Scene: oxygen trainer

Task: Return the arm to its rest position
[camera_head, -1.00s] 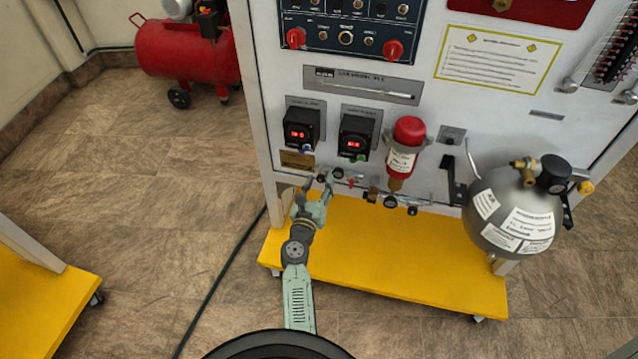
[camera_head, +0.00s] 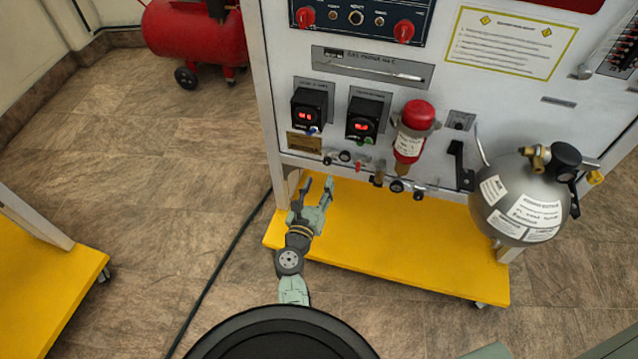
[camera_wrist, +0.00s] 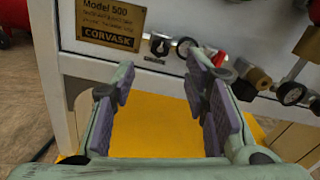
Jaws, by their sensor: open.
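My gripper (camera_head: 317,188) is open and empty in the head view, pointing up towards the lower edge of the white trainer panel (camera_head: 300,163). It hangs over the left end of the yellow base (camera_head: 390,255). In the wrist view the two padded fingers (camera_wrist: 163,103) stand wide apart with only the yellow base (camera_wrist: 155,135) showing between them. A knob and small gauge (camera_wrist: 184,47) sit on the panel beyond the fingertips. My gripper appears apart from the panel. Part of my arm is hidden behind my own dark round body part at the bottom.
A grey gas cylinder (camera_head: 510,205) and a red bottle (camera_head: 413,125) are mounted on the panel to the right. A black cable (camera_head: 228,255) runs along the floor left of my arm. A red compressor (camera_head: 190,32) stands at the back left. The left floor is mostly clear.

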